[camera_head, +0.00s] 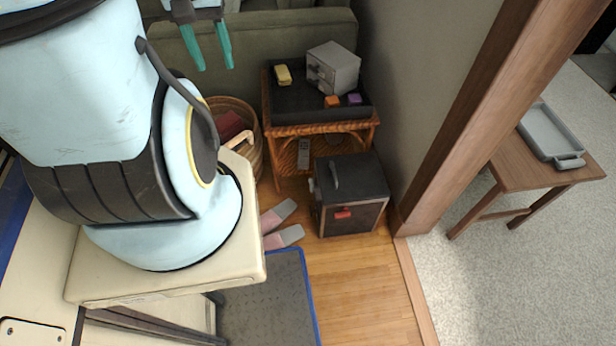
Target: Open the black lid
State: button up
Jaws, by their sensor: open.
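A black box (338,222) stands on the wood floor at the centre right. Its black lid (358,171) forms the top and looks closed, with a dark handle (334,174) on its left part. A red piece (343,214) shows at the box's front. My gripper (216,66) is at the top of the view, its two teal fingers spread and empty. It is apart from the box, up and to the left of it in the picture.
A wicker table (320,128) behind the box holds a grey drawer unit (334,68) and small blocks. A basket (250,150) and slippers (280,226) lie left of the box. A wooden post (470,110) stands right. Bare floor (350,290) lies in front.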

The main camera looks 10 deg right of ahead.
aim_at(349, 178)
jog(key=k+j+u, duration=0.15)
jog(key=k+u, duration=0.3)
jog(key=k, duration=0.2)
jog(key=l+u, duration=0.2)
jog(key=u, duration=0.2)
jog(key=l+u, duration=0.25)
jog(key=u, duration=0.15)
jog(key=l+u, duration=0.2)
jog(key=u, duration=0.25)
